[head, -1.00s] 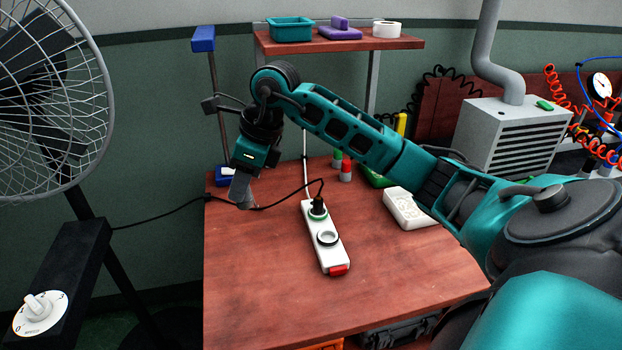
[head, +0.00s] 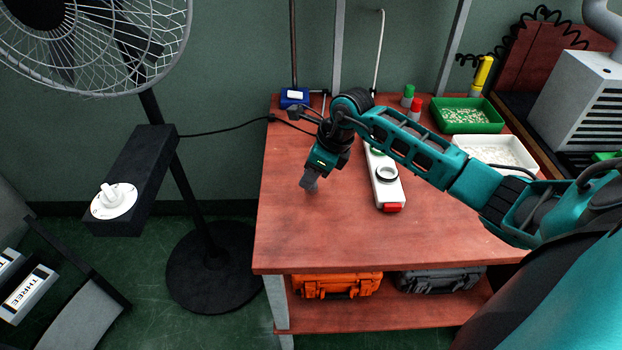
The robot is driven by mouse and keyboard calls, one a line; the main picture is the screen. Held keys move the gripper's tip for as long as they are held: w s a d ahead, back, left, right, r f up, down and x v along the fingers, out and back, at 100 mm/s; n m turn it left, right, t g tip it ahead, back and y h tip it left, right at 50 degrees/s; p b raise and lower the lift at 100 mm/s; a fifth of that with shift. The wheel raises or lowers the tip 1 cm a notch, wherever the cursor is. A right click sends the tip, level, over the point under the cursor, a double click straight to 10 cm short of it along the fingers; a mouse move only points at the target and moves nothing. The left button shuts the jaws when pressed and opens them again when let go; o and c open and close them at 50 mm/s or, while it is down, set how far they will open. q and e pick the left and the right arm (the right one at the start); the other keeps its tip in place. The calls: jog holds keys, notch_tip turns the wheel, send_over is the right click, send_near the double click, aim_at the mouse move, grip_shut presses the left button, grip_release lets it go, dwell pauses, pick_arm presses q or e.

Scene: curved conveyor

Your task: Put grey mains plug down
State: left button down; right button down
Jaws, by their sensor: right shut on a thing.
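My right gripper (head: 311,184) points down over the left part of the red-brown table, to the left of the white power strip (head: 388,190). It is shut on a small grey thing at its fingertips, which I take to be the grey mains plug. The fingers and the dim view hide most of its shape. I cannot tell whether it touches the table top. The strip has a ringed socket and a red end; my arm covers part of its far end. My left gripper is out of view.
A black cord (head: 225,131) runs from the fan's control box (head: 134,180) to the table and passes behind my gripper. A green tray (head: 468,127) and a white tray (head: 513,147) stand at the right. The table's (head: 330,238) front left is clear.

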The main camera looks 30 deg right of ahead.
notch_tip(320, 180, down, 2)
jog(key=shift+f, duration=0.2)
jog(key=c, duration=0.9)
grip_release()
jog(key=shift+r, duration=0.1)
